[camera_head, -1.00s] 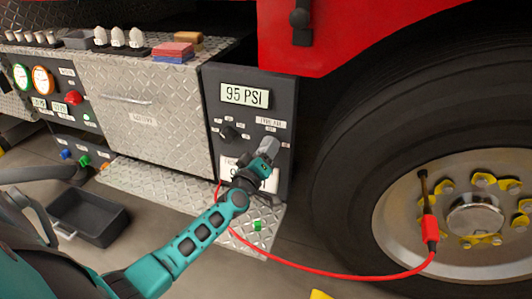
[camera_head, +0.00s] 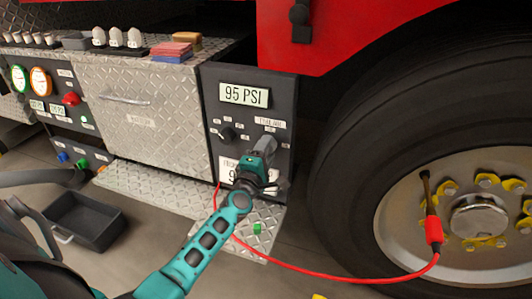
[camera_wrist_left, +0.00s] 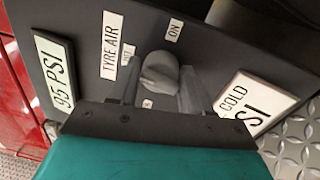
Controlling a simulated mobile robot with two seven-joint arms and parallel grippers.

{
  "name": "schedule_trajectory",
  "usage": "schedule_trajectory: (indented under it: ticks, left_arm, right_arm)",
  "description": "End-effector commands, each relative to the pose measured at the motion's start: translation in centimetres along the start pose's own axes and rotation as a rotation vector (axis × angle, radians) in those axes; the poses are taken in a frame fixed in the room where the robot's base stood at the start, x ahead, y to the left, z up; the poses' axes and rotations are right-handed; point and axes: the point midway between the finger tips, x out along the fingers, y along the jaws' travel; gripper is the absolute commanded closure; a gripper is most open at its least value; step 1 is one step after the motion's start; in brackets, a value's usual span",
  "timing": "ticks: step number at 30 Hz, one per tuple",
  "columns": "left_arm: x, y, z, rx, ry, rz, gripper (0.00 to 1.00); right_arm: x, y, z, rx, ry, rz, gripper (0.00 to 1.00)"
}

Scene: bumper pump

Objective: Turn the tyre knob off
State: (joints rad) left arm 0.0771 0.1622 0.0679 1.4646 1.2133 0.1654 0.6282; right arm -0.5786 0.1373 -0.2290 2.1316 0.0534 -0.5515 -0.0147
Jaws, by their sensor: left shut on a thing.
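The tyre knob (camera_head: 268,143) is a grey knob under the "TYRE AIR" label on the dark panel (camera_head: 283,95). My left gripper (camera_head: 264,152) is at the knob and covers part of it in the head view. In the left wrist view the knob (camera_wrist_left: 160,72) sits between the two fingers of my left gripper (camera_wrist_left: 159,80), which is shut on it. An "ON" label (camera_wrist_left: 174,30) is beside the knob; other small labels are partly hidden. My right gripper is not in view.
A "95 PSI" display (camera_head: 244,95) and a black knob (camera_head: 227,134) are on the same panel. A red hose (camera_head: 330,276) runs to the wheel (camera_head: 475,215) on the right. A tread-plate step (camera_head: 150,188) juts out below; a dark tray (camera_head: 85,218) is on the floor.

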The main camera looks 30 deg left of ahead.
Motion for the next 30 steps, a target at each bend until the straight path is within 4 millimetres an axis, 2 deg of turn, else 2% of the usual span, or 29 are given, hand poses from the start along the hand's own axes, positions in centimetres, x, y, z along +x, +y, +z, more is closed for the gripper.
schedule_trajectory:
  ticks: [1, 9, 26, 27, 30]
  left_arm:
    - [-0.17, -0.49, -0.17, -0.029, 0.005, -0.008, 0.82]
    - [-0.19, -0.5, -0.11, -0.13, 0.011, -0.008, 0.82]
    - [-0.22, -0.55, -0.02, -0.162, 0.011, -0.01, 0.82]
    - [-0.22, -0.56, -0.02, -0.162, 0.011, -0.01, 0.49]
    - [-0.19, -0.49, 0.0, -0.161, 0.01, -0.008, 0.4]
  right_arm:
    - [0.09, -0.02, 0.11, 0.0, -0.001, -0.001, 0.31]
    - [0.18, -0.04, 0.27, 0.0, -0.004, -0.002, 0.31]
    - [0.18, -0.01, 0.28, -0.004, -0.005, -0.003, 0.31]
    - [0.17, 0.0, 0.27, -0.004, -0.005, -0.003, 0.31]
    - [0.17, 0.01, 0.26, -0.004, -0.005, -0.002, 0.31]
